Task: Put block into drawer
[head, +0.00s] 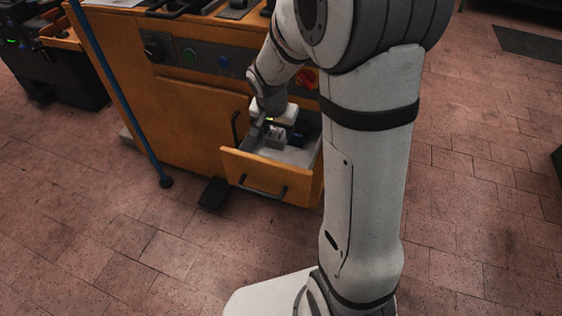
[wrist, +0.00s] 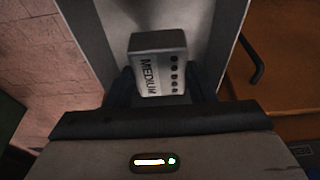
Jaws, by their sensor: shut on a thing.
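A grey block (wrist: 160,68) marked "MEDIUM" with a row of dark dots shows in the wrist view. My gripper (wrist: 160,88) is shut on it, with dark fingers on its two sides. In the head view the block (head: 275,137) is small, at my gripper (head: 284,133), over the drawer. The orange drawer (head: 252,172) is pulled open at the front of the orange cabinet, and its grey floor (head: 293,155) shows below the block. I cannot tell whether the block touches the drawer floor.
The drawer has a dark handle (head: 263,188). A blue pole (head: 120,88) stands left of the drawer, and a dark pedal (head: 214,194) lies on the floor near it. The cabinet panel (head: 190,55) has buttons and a red knob.

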